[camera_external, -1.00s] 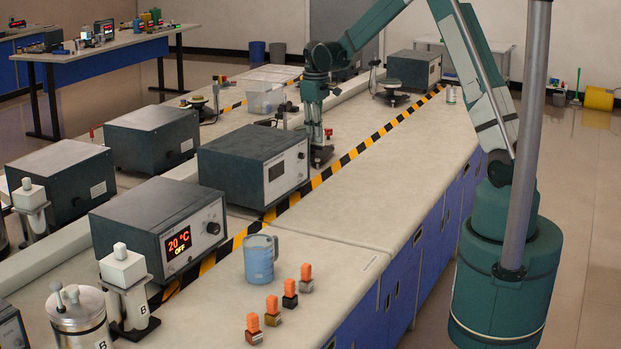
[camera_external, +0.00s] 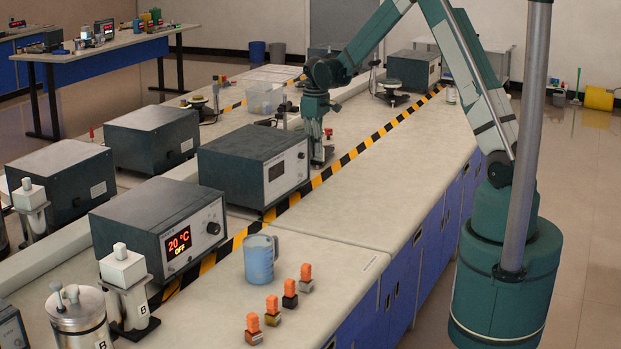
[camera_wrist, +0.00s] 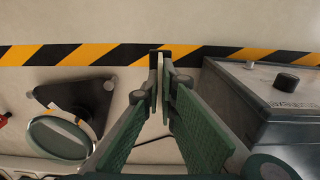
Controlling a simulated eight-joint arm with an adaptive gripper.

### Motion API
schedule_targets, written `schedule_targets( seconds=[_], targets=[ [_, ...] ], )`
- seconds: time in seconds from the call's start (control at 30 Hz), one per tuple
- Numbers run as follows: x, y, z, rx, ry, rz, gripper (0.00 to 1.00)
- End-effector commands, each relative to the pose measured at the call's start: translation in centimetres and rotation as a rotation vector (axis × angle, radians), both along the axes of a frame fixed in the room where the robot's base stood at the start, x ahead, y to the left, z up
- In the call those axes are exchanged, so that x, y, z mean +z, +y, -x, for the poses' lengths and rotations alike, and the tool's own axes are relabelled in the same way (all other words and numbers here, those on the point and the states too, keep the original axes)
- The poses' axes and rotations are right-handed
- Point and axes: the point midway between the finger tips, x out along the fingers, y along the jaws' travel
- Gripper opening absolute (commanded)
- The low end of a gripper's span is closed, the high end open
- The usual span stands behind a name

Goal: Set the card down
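My gripper (camera_wrist: 160,62) points down at the bench, with its fingertips close together over the striped tape in the wrist view. A thin pale strip, apparently the card (camera_wrist: 160,60) seen edge-on, shows between the tips. Its face is not visible. In the external view my gripper (camera_external: 320,155) is low over the far part of the bench, beyond the dark heater box, and the card cannot be made out there. Whether the card touches the bench is not clear.
Black-yellow tape (camera_wrist: 100,54) crosses the bench. A grey box with a black knob (camera_wrist: 287,82) stands close right of the fingers, and a dark stand with a round green-rimmed disc (camera_wrist: 60,137) is at left. The bench top (camera_external: 400,150) right of the tape is largely clear.

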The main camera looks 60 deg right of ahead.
Motion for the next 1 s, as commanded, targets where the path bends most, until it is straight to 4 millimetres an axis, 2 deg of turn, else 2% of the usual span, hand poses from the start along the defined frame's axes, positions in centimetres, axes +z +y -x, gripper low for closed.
schedule_targets(
  seconds=[0.1, 0.2, 0.67, 1.0],
  targets=[
    [-1.6, 0.0, 0.0, 0.0, 0.0, 0.0, 0.0],
    [-2.2, 0.0, 0.0, 0.0, 0.0, 0.0, 0.0],
    [-2.9, 0.0, 0.0, 0.0, 0.0, 0.0, 0.0],
    [-6.0, 0.0, 0.0, 0.0, 0.0, 0.0, 0.0]
  ],
)
